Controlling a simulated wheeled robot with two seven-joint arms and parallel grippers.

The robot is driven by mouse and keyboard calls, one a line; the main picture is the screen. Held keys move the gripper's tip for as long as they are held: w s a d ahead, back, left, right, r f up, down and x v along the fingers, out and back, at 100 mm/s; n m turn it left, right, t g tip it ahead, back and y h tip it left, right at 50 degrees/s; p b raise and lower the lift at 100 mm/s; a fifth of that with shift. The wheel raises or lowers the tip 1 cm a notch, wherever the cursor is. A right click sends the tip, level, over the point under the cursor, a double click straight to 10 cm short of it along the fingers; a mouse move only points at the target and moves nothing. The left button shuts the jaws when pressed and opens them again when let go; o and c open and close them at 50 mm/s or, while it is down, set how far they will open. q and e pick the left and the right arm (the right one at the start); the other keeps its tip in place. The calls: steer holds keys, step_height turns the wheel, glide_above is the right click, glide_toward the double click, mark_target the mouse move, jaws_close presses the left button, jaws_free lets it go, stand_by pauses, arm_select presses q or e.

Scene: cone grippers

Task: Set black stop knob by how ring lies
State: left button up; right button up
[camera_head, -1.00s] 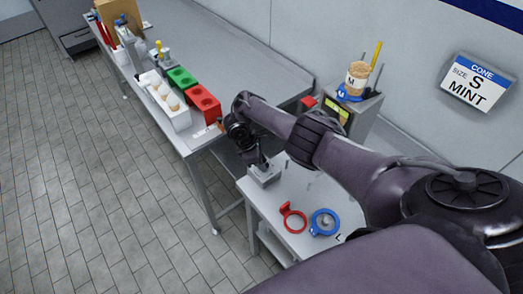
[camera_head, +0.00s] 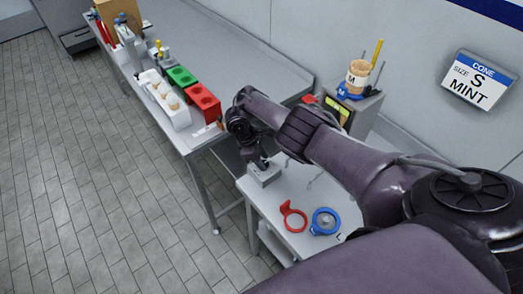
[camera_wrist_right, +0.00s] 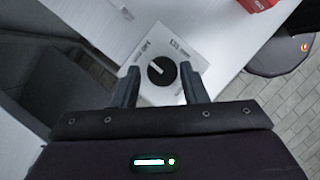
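The black knob (camera_wrist_right: 161,71) sits on a pale square plate with small lettering on both sides, hard to read. Its white pointer line points to the upper left in the wrist view. My right gripper (camera_wrist_right: 159,72) is open, with one finger on each side of the knob and visible gaps. In the head view my right gripper (camera_head: 261,160) is just above the small grey knob box (camera_head: 264,176). A red ring with a tab (camera_head: 304,226) and a blue ring (camera_head: 314,226) with a grey centre lie side by side on the white table. My left gripper is out of view.
A wall sign (camera_head: 479,80) reads cone, size S, mint. A long bench holds red and green blocks (camera_head: 205,102) and a white cone tray (camera_head: 177,116).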

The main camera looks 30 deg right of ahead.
steer(key=shift+o, duration=1.1)
steer(key=v, duration=0.7)
steer(key=shift+r, duration=0.3)
steer(key=shift+a, duration=0.15)
